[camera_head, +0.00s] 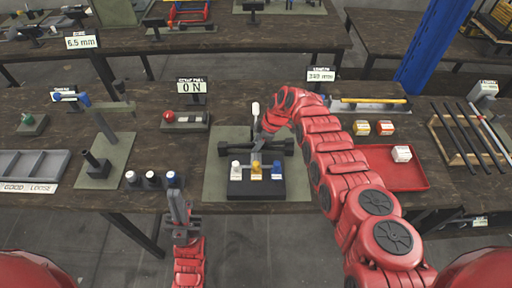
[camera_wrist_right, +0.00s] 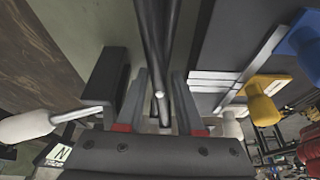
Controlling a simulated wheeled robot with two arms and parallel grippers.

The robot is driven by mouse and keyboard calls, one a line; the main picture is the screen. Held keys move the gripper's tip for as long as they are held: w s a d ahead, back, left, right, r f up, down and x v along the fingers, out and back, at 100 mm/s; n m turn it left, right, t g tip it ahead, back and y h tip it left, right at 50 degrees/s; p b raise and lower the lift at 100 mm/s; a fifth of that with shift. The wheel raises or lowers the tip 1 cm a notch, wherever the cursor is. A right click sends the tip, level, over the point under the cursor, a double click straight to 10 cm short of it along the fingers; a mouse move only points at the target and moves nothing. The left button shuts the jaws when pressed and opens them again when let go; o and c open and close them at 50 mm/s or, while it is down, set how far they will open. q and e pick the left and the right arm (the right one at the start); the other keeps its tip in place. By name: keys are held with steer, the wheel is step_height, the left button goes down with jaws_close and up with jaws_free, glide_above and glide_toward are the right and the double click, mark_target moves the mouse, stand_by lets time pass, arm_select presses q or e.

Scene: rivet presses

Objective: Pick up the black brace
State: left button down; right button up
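Black bars with thick ends (camera_head: 225,150) lie across the press in the middle of the table; they may be the black brace, but I cannot be sure. My right gripper (camera_head: 268,128) is low over the press, close to these bars; its fingers are hidden in the head view. In the right wrist view my right gripper (camera_wrist_right: 161,92) has its fingers apart, with dark rods (camera_wrist_right: 157,45) between them. I cannot see either finger pressing on them. My left gripper (camera_head: 182,215) is at the table's front edge, away from the press; its finger gap is unclear.
The press has a white-tipped lever (camera_head: 255,108) and a front block (camera_head: 257,188) with white, yellow and blue knobs. A red tray (camera_head: 400,182) with a white box is right. A green plate with an upright post (camera_head: 97,165) and a grey bin (camera_head: 30,165) are left.

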jaws_close()
stand_by(0.5)
